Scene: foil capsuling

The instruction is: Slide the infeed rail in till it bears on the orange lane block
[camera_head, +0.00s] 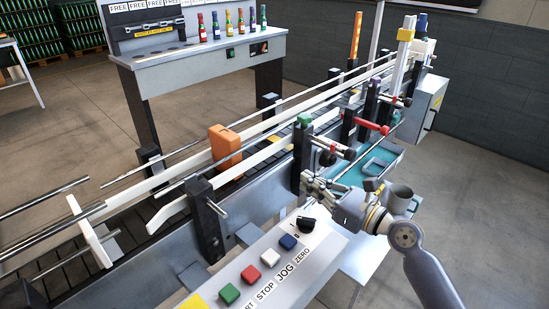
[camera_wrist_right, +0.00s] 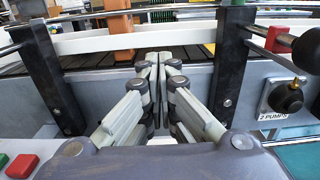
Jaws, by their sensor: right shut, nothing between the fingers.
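The white infeed rail (camera_head: 262,158) runs along the near side of the conveyor, its flared end at the left. It crosses the right wrist view as a white bar (camera_wrist_right: 205,38) between two dark posts. The orange lane block (camera_head: 224,141) stands upright on the belt behind the rail; it also shows in the wrist view (camera_wrist_right: 118,22). My left gripper is out of view.
Dark posts (camera_head: 206,222) (camera_head: 302,150) carry the rail, one with a protruding rod. A black knob (camera_wrist_right: 288,97) and red clamp (camera_wrist_right: 276,38) are right of my fingers. A control panel (camera_head: 268,262) with coloured buttons lies below. A far white rail (camera_head: 178,178) runs behind the block.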

